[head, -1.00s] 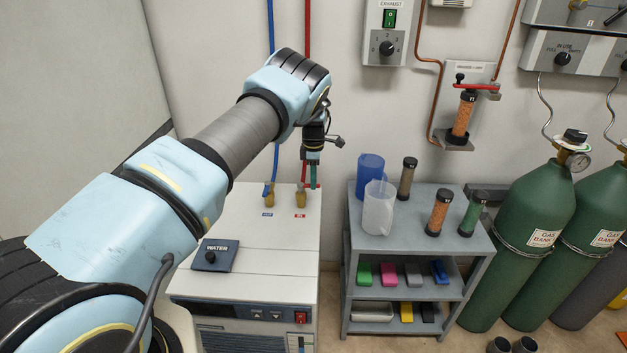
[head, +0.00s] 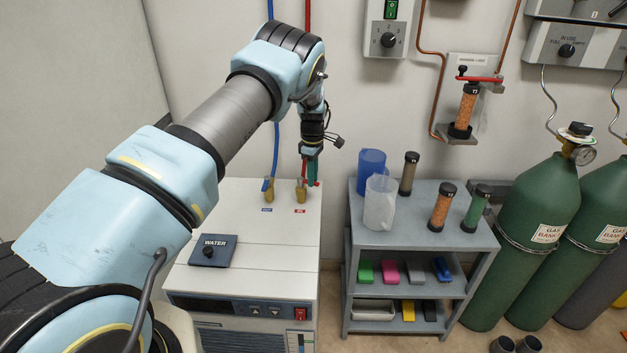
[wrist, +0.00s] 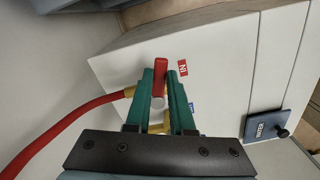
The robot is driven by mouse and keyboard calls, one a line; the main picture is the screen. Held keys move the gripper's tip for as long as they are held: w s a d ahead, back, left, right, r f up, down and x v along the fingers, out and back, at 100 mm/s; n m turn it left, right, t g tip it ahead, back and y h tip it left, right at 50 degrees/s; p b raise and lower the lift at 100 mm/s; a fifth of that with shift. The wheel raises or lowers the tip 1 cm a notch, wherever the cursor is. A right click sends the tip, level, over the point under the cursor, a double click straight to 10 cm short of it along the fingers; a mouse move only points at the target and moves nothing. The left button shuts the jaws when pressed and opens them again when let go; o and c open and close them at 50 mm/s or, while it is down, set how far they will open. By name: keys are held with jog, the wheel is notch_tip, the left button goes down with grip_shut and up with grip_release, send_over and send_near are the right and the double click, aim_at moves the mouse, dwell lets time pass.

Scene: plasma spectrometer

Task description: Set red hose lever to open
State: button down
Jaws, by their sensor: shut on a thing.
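The red hose lever (wrist: 160,78) is a short red handle above a brass valve on the white cabinet, beside a red "IN" label (wrist: 182,67). In the wrist view the green fingers of my gripper (wrist: 160,86) stand on either side of the lever and are shut on it. The red hose (wrist: 70,128) runs to the brass fitting from the left. In the head view my gripper (head: 313,175) points down just right of the red hose's brass valve (head: 301,190) and hides most of the lever.
A second brass valve (head: 268,190) on the blue hose (head: 275,150) stands close to the left. The wall is right behind. A grey shelf (head: 425,240) with jugs and cylinders stands to the right. A WATER knob panel (head: 208,251) lies at the cabinet's front left.

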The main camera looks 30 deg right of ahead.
jog(key=shift+s+a+m+b, duration=0.1)
jog(key=shift+a+m+b, duration=0.75)
jog(key=shift+m, duration=1.45)
jog(key=shift+s+a+m+b, duration=0.1)
jog(key=shift+a+m+b, duration=0.7)
jog(key=shift+m, duration=1.5)
jog(key=shift+s+a+m+b, duration=0.1)
jog(key=shift+a+m+b, duration=0.7)
jog(key=shift+m, duration=1.5)
jog(key=c, duration=0.8)
grip_release()
notch_tip(320, 180, up, 11)
jog(key=shift+f+b, duration=0.1)
jog(key=shift+b, duration=0.85)
